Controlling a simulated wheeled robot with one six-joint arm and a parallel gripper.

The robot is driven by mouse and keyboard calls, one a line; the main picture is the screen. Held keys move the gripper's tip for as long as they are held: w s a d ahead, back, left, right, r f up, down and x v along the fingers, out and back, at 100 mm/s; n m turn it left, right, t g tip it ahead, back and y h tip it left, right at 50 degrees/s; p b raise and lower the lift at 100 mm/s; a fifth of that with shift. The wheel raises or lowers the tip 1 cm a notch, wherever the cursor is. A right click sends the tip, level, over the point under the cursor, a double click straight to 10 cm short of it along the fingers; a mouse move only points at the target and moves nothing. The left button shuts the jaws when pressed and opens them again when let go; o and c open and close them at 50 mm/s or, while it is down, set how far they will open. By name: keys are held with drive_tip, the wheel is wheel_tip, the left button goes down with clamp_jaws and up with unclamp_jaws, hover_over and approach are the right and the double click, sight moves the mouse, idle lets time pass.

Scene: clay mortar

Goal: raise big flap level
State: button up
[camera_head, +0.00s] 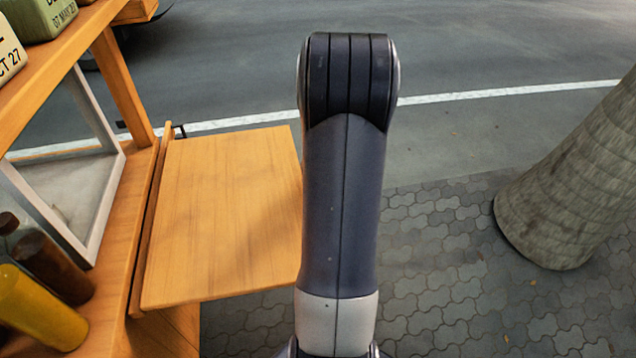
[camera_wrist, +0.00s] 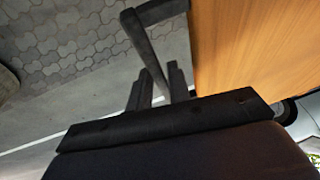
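The big flap (camera_head: 222,215) is a light wooden board hinged along the stall's side. It sticks out over the paving and looks close to level; its exact tilt is hard to judge. Its wood also fills the upper right of the wrist view (camera_wrist: 255,50). A dark handle (camera_wrist: 139,32) stands off the flap's edge there. My gripper (camera_wrist: 158,68) has its two dark fingers on either side of the handle's bar, with little gap at the tips, and seems shut on it. In the head view my arm hides the gripper and the handle.
The wooden stall frame (camera_head: 128,90) holds a grey-framed pane (camera_head: 110,190), date-marked green blocks (camera_head: 45,15) and a yellow cylinder (camera_head: 38,305) at left. A tree trunk (camera_head: 575,180) stands at right. The paving (camera_head: 440,260) between is clear, with a road behind.

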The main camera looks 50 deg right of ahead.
drive_tip(key=shift+o, duration=1.3)
drive_tip(key=shift+a+f, duration=0.1)
drive_tip(key=v, duration=1.1)
drive_tip(key=shift+p, duration=0.3)
drive_tip(key=shift+f, duration=0.1)
drive_tip(key=x, duration=1)
drive_tip(key=shift+w+f+b, duration=0.1)
drive_tip(key=shift+f+b, duration=0.2)
drive_tip(key=shift+f, duration=0.4)
